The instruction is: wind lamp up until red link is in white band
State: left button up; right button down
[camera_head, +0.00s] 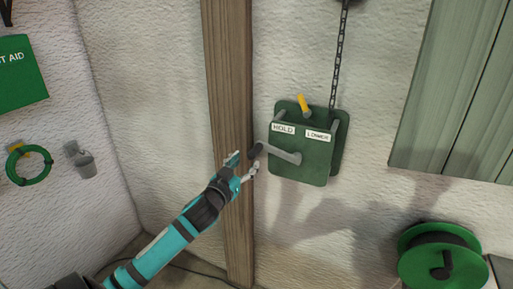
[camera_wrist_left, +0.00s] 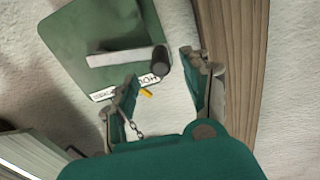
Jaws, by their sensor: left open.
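The green winch box (camera_head: 302,150) is on the white wall, with HOLD and LOWER labels and a yellow-tipped lever (camera_head: 304,104) at its top. A grey crank arm (camera_head: 285,155) on its front ends in a dark handle (camera_head: 255,150) pointing left. A chain (camera_head: 340,55) runs up from the box; I see no red link or white band on it. My left gripper (camera_head: 243,168) is open just left of and below the handle. In the left wrist view, the handle (camera_wrist_left: 160,60) shows near the open fingers (camera_wrist_left: 160,85), with nothing clearly between them. The lamp is not in view.
A wooden post (camera_head: 230,80) stands just left of the box. Green shutters (camera_head: 460,90) are at the right, and a green reel (camera_head: 440,258) is at the lower right. A first aid box (camera_head: 20,75) and a green hose ring (camera_head: 28,165) hang at the left.

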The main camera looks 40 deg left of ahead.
aim_at(256, 150)
pick_arm(q)
jog(key=p+x, duration=0.1)
jog(key=x, duration=0.7)
jog(key=shift+w+a+p, duration=0.1)
jog(key=shift+w+p, duration=0.15)
jog(key=shift+p, duration=0.05)
grip_shut()
